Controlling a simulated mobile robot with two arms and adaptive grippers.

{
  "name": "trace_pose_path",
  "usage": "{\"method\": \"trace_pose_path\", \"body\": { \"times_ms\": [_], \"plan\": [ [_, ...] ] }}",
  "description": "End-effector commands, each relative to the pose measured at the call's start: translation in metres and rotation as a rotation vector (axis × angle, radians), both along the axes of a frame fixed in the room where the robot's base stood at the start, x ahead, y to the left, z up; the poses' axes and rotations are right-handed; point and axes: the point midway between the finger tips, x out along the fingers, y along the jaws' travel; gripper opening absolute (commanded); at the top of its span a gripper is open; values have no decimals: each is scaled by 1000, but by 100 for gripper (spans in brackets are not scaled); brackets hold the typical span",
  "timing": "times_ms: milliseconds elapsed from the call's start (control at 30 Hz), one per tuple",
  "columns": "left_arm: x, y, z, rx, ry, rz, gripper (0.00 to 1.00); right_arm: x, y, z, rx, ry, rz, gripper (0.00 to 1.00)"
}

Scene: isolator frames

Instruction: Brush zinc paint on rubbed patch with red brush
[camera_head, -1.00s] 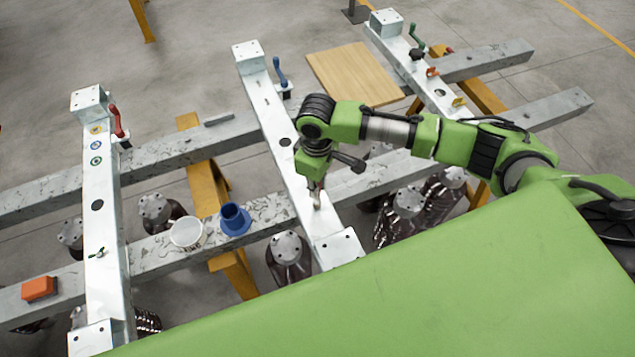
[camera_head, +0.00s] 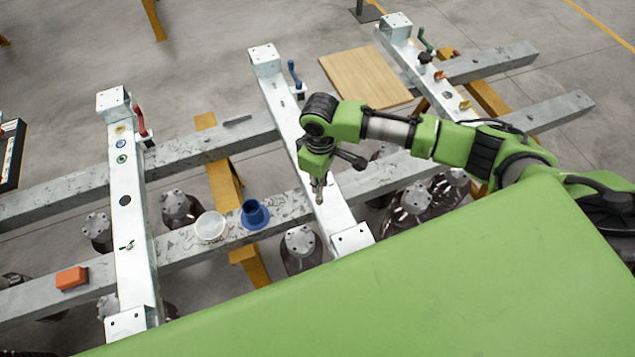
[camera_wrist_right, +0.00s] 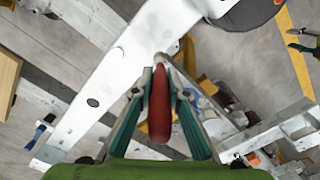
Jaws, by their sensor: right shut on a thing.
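My right gripper (camera_head: 319,192) hangs over the near part of the middle galvanized beam (camera_head: 285,118). In the right wrist view the gripper (camera_wrist_right: 160,68) is shut on the red brush (camera_wrist_right: 159,108), whose rounded red handle shows between the fingers. The bristles are hidden, and I cannot tell whether they touch the beam. A white tub (camera_head: 210,226) and a blue cup (camera_head: 254,214) stand side by side on the near grey rail, left of the gripper. I cannot make out the paint or the rubbed patch. My left gripper is not in view.
An orange block (camera_head: 71,278) lies on the near rail at left. Red (camera_head: 139,121), blue (camera_head: 294,74) and green (camera_head: 425,40) handles stand by the beams. A wooden board (camera_head: 365,77) lies beyond. Dark ribbed objects (camera_head: 300,248) stand below the rails.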

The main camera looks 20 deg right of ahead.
Motion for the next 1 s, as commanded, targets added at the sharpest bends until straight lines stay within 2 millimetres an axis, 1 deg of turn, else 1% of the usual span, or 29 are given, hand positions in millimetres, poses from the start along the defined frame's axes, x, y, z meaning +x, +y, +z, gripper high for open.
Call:
{"method": "trace_pose_path", "body": {
  "times_ms": [33,167,400,533,1000],
  "plan": [
    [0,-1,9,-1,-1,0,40,0,-1,9,0,0,-1,0],
    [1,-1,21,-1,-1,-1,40,2,-3,19,0,0,-2,0],
    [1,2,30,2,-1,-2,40,8,-7,37,1,-1,-6,0],
    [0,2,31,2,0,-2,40,9,-8,39,1,1,-6,0],
    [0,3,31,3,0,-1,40,9,-8,39,0,0,-5,0]
  ]
}}
